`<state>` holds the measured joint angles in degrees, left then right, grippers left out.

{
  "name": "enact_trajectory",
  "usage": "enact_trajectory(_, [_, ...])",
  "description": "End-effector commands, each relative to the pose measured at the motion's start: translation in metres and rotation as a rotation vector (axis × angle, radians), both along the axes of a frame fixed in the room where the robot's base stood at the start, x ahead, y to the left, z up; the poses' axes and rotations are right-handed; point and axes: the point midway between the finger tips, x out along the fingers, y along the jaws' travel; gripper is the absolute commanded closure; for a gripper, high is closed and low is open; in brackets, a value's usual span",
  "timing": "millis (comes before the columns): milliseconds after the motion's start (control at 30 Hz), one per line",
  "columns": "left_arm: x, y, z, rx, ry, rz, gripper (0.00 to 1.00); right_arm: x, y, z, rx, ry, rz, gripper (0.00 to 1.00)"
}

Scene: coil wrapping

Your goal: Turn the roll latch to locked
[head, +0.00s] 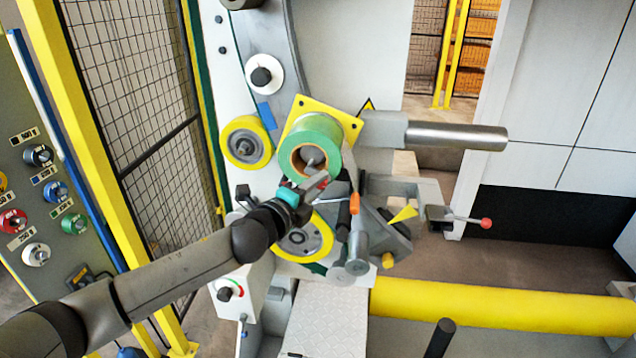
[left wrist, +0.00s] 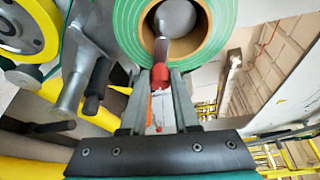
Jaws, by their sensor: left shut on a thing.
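The green roll (head: 318,137) with a brown core sits on a spindle in front of a yellow square plate (head: 338,115). In the left wrist view the roll (left wrist: 130,25) fills the top, and a grey lever with a red tip (left wrist: 173,82) stands across its core. I take this lever as the roll latch. My left gripper (head: 320,182) is at the front of the roll. Its fingers (left wrist: 171,88) are shut on the red tip. The gripper partly hides the latch in the head view, so I cannot tell its setting. My right gripper is not in view.
A yellow-rimmed wheel (head: 247,143) lies left of the roll. A grey bar (head: 455,136) sticks out to the right, and a lever with a red ball (head: 486,223) lies below it. A long yellow roller (head: 500,305) runs along the lower right. A mesh fence (head: 130,80) stands left.

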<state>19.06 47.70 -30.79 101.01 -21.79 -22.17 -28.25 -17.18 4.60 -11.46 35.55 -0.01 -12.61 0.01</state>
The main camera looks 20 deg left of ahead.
Motion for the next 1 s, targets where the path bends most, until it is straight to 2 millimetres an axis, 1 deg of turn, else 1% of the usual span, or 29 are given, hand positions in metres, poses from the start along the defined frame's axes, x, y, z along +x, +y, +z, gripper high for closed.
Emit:
enact_trajectory(100, [-0.0003, 0.0014, -0.0031, 0.059, 0.019, 0.002, 1.00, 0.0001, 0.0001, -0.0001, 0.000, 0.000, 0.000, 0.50])
enact_trajectory(300, [-0.0007, 0.0020, -0.0052, 0.119, 0.036, 0.002, 1.00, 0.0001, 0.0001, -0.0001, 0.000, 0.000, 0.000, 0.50])
enact_trajectory(833, [-0.0012, 0.0016, -0.0071, 0.139, 0.044, 0.001, 1.00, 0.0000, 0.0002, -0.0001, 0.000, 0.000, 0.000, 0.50])
enact_trajectory(867, [-0.0012, 0.0016, -0.0070, 0.139, 0.044, 0.001, 0.70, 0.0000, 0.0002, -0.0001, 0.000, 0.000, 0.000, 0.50])
enact_trajectory(1000, [-0.0011, 0.0016, -0.0065, 0.139, 0.042, 0.000, 0.54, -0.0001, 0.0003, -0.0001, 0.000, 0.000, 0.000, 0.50])
